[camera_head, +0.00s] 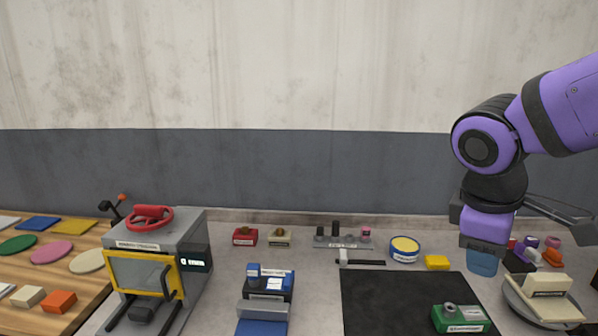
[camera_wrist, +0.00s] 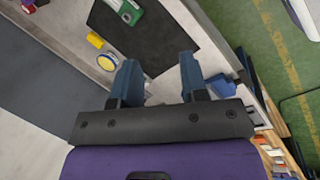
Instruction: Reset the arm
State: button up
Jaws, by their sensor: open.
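My purple arm reaches in from the right in the head view. My gripper (camera_head: 482,262) points down above the right part of the workbench (camera_head: 312,290), behind the black mat (camera_head: 395,305). In the wrist view my gripper (camera_wrist: 158,85) shows two blue fingers spread apart with nothing between them. Its fingertips are apart from the things on the bench.
A grey machine (camera_head: 185,240) with a yellow-framed door stands left of centre. A blue device (camera_head: 268,285), a yellow block (camera_head: 437,262), a round yellow tin (camera_head: 404,249) and a green box (camera_head: 461,319) are on the bench. A plate (camera_head: 512,300) holds cream blocks at right.

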jog(key=s+d+r+m+t+y, duration=0.3)
jog(key=s+d+r+m, duration=0.1)
jog(key=m, duration=0.5)
jog(key=shift+s+r+m+t, duration=0.35)
jog(key=shift+s+r, duration=0.5)
jog(key=shift+s, duration=0.4)
